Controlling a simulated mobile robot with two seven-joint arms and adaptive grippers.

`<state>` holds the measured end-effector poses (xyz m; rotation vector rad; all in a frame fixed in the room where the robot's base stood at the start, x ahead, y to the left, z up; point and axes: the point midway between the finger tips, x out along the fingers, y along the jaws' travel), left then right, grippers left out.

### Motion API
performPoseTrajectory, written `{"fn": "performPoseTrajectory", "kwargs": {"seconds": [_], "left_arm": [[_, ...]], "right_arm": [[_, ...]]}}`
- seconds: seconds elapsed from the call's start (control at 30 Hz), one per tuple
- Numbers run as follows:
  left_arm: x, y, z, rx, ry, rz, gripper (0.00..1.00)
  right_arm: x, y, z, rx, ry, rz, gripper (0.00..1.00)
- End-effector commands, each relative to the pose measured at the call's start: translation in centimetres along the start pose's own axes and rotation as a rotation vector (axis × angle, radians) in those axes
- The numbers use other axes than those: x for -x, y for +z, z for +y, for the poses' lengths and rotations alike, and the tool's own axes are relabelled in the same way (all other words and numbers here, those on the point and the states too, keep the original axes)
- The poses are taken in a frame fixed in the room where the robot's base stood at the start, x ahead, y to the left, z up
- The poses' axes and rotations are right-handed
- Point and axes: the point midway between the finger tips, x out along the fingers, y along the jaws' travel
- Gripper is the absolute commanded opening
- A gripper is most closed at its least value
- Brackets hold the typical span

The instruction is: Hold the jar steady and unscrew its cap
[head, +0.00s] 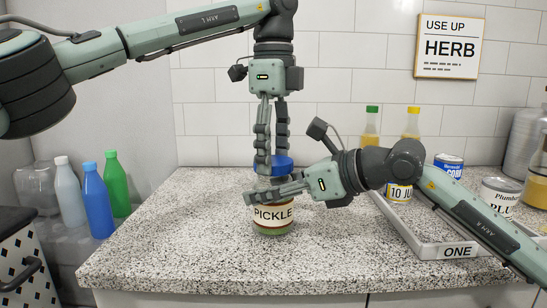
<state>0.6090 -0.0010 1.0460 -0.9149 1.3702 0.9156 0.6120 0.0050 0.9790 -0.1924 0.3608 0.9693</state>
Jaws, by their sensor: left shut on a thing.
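The jar (273,216) stands upright on the speckled counter, with a cream label reading PICKLE and green showing at its base. Its blue cap (283,164) is on top, partly hidden by fingers. My right gripper (262,190) reaches in from the right, level, with a finger across the front of the jar's upper part, just below the cap. Its far finger is mostly hidden, so its grip on the jar cannot be made out.
A grey tray (459,252) marked ONE is at the right, with cans and bottles in or near it, partly behind my right arm. Coloured bottles (97,201) stand at the left beyond the counter (170,235). The counter left of the jar is clear.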

Motion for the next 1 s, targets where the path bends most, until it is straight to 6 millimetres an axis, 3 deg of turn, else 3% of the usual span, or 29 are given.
{"fn": "performPoseTrajectory", "kwargs": {"seconds": [0.63,1.0], "left_arm": [[1.2,-0.1,0.0,-0.001,0.000,0.000,0.23],[5.0,-0.1,0.0,-0.001,0.000,0.000,0.23]], "right_arm": [[0.0,0.0,0.0,0.000,0.000,0.000,0.00],[0.0,0.0,0.0,0.000,0.000,0.000,0.00]]}}
